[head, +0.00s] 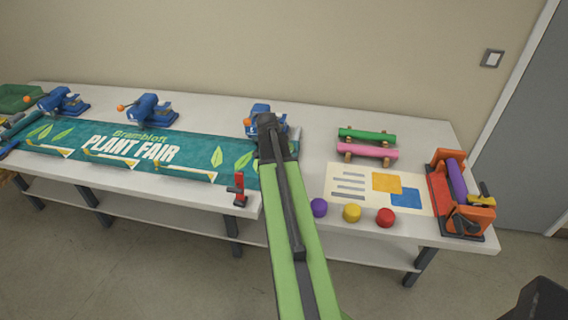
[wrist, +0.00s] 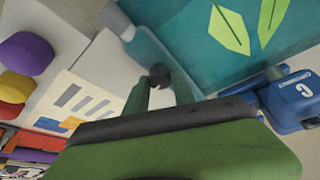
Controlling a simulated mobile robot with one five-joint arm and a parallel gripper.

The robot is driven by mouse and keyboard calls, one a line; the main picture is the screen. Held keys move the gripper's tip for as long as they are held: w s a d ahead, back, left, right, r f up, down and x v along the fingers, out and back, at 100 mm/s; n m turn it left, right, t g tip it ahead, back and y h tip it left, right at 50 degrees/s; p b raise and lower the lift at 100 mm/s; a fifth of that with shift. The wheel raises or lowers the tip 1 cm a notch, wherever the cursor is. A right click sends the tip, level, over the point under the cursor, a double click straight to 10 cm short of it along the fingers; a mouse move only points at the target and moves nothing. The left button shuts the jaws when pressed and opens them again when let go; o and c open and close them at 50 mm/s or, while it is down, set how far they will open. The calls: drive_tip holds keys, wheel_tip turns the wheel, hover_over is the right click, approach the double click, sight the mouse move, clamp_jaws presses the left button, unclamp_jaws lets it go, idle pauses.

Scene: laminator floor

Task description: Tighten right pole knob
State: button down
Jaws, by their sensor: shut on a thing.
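The green banner reading "Brambloft PLANT FAIR" (head: 130,148) lies along the table; its leaf end also shows in the wrist view (wrist: 215,60). A pale grey-blue pole (wrist: 150,50) runs along the banner's right end. In the head view my arm covers most of that pole. A small dark knob (wrist: 158,71) sits at the pole. My gripper (wrist: 157,84) has its two green fingers on either side of the dark knob and is shut on it. In the head view the fingers are hidden behind my arm.
A blue clamp device (wrist: 298,100) stands close by the banner's right end. Purple, yellow and red knobs (head: 352,213), a poster (head: 375,188), rolls (head: 367,150) and an orange machine (head: 460,195) lie to the right.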

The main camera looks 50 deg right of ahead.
drive_tip(key=shift+d+m+g, duration=0.2)
drive_tip(key=shift+m+g, duration=0.6)
drive_tip(key=shift+m, duration=1.2)
drive_tip(key=shift+s, duration=0.1)
drive_tip(key=c, duration=1.1)
unclamp_jaws()
drive_tip(key=shift+r, duration=0.1)
drive_tip(key=p+v, duration=1.6)
drive_tip(key=v, duration=0.1)
drive_tip(key=shift+w+r, duration=0.15)
drive_tip(key=shift+w, duration=0.1)
